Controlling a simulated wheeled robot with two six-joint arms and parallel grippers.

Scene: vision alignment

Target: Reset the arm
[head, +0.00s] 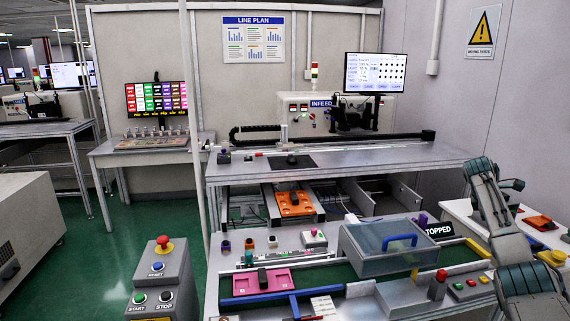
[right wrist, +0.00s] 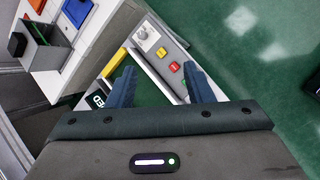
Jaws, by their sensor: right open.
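My right arm (head: 490,207) stands at the right side of the head view, bent upward beside the work station. In the right wrist view my right gripper (right wrist: 161,88) is open, with its two blue-grey fingers apart and nothing between them. Beyond the fingertips lie a green belt surface and a grey panel with a red button (right wrist: 174,67) and a yellow button (right wrist: 187,96). In the head view the right fingers cannot be made out clearly. My left arm and gripper are not in view.
A control post (head: 161,283) stands at front left. A monitor (head: 374,73) stands behind. Green floor is open at left.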

